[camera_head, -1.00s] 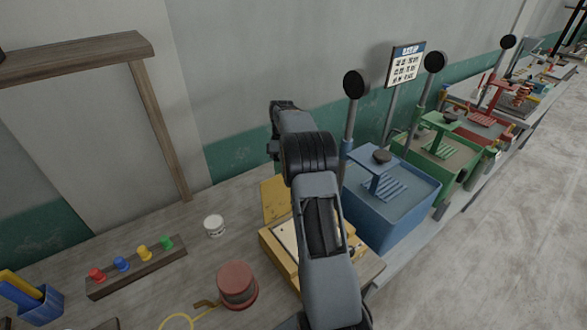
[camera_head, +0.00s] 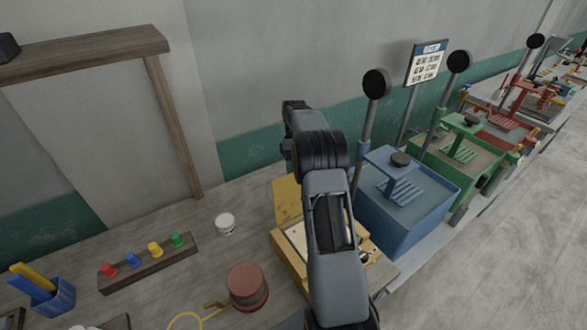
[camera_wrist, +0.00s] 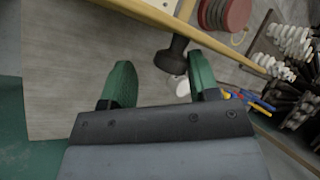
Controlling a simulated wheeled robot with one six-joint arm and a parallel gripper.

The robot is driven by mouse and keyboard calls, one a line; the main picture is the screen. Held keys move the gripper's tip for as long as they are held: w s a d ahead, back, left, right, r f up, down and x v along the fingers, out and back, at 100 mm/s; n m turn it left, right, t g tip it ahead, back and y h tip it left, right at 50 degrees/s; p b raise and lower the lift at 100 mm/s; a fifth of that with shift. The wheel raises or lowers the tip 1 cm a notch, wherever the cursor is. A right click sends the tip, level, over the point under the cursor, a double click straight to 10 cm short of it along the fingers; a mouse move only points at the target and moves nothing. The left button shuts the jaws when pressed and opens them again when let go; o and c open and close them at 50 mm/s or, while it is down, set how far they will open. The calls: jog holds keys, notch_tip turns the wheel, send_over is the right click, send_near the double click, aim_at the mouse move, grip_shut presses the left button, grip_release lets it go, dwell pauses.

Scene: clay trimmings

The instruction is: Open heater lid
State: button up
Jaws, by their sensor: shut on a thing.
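The heater is a yellow box (camera_head: 288,260) right of the middle of the bench in the head view, partly hidden by my arm. Its yellow lid (camera_head: 287,199) stands raised at the back of the box. In the wrist view a yellow edge (camera_wrist: 150,13), seemingly the lid, runs across the top with a dark knob (camera_wrist: 172,57) sticking out from it. My gripper (camera_wrist: 160,66) has its green fingers on either side of this knob and is shut on it. The head view does not show my gripper; my arm hides that area.
A blue machine (camera_head: 405,205) stands close to the right of the heater, with a green one (camera_head: 460,160) beyond. A white cup (camera_head: 226,224), a red round container (camera_head: 246,285) and a peg rack (camera_head: 150,262) lie to the left. The wall is behind.

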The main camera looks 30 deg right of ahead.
jog(key=shift+o, duration=0.6)
jog(key=shift+s+d+f, duration=0.1)
jog(key=shift+f, duration=0.05)
jog(key=shift+r, duration=0.25)
jog(key=s+r, duration=0.1)
jog(key=r, duration=0.1)
jog(key=s+a+r, duration=0.1)
jog(key=r, duration=0.2)
jog(key=s+r, duration=0.2)
jog(key=r, duration=0.1)
jog(key=shift+a+r, duration=0.15)
jog(key=shift+a, duration=0.25)
jog(key=s+a+r+b, duration=0.1)
jog(key=s+a+r, duration=0.2)
jog(key=s, duration=0.6)
jog(key=shift+a+r, duration=0.15)
jog(key=shift+r, duration=0.6)
jog(key=shift+s, duration=0.1)
